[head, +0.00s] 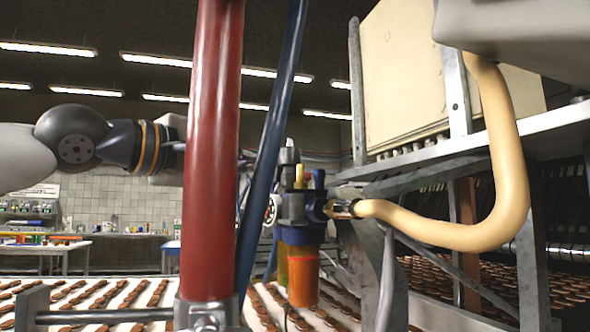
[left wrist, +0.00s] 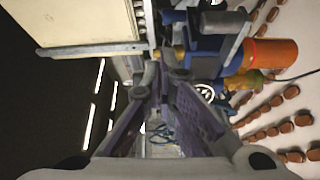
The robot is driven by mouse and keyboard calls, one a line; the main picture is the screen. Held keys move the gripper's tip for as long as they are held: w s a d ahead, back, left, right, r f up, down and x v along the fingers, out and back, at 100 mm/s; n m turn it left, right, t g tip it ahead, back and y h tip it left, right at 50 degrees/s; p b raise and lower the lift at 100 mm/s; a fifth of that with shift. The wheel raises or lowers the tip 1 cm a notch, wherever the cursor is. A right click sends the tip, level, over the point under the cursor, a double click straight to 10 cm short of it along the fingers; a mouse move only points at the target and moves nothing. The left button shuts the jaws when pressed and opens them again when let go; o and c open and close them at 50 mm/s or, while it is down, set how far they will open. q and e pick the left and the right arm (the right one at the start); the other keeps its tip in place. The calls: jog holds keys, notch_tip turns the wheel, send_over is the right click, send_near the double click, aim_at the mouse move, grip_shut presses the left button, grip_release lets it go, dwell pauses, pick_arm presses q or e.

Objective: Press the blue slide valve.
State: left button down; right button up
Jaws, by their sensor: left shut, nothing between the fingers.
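The blue slide valve seems to be part of the blue valve assembly (head: 292,208), right of the blue hose in the head view. The assembly has a yellow knob and a blue knob on top and orange bowls below. In the left wrist view the blue assembly (left wrist: 206,62) is at the upper right, partly blocked by a finger. My left gripper (left wrist: 162,72) is shut and empty, its tips close beside the assembly; I cannot tell whether they touch it. In the head view my left arm comes in from the left, and the red pipe hides most of the gripper.
A red pipe (head: 212,150) and a dark blue hose (head: 272,140) stand in front of the valve. A cream hose (head: 507,170) runs to its right side. A conveyor (head: 135,300) with rows of brown biscuits lies below. A metal frame (head: 540,215) stands at the right.

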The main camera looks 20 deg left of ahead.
pick_arm(q)
jog(key=x, duration=1)
pick_arm(e)
jog(key=shift+w, duration=0.15)
pick_arm(q)
jog(key=shift+w, duration=0.2)
